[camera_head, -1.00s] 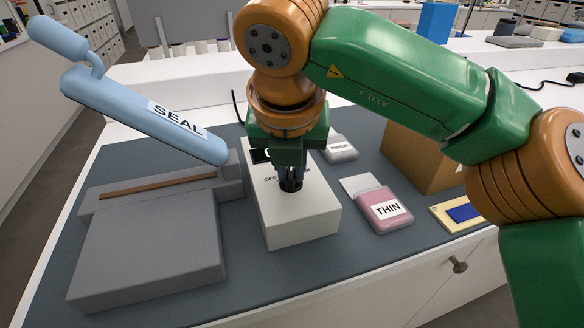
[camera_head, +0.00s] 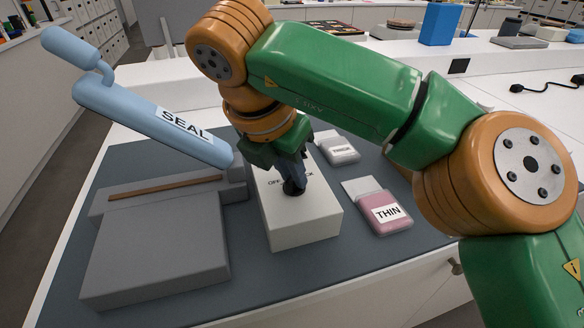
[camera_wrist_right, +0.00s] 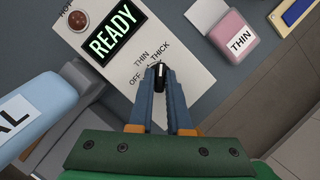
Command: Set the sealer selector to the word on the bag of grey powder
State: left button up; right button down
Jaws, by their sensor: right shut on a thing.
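The selector is a small black knob (camera_wrist_right: 158,76) with a pale mark, on top of the white sealer control box (camera_head: 305,228). The words OFF, THIN and THICK are printed around it. The mark points toward the top of the wrist view, near THIN and THICK; I cannot tell exactly which word it meets. My right gripper (camera_head: 292,186) is shut on the knob, one finger on each side in the wrist view (camera_wrist_right: 160,82). A pale grey bag (camera_head: 348,157) behind the box bears a label reading THICK (camera_head: 341,149). My left gripper is not in view.
A pink bag labelled THIN (camera_head: 386,213) lies right of the box. The grey sealer (camera_head: 160,245), with its blue SEAL lever (camera_head: 150,118) raised, stands left. The box has a green READY display (camera_wrist_right: 114,37) and a red lamp (camera_wrist_right: 78,20).

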dwell(0.3)
jog(key=c, duration=0.9)
grip_release()
jog(key=shift+o, duration=0.2)
jog(key=p+v, duration=0.2)
jog(key=v, duration=0.5)
jog(key=shift+w, duration=0.1)
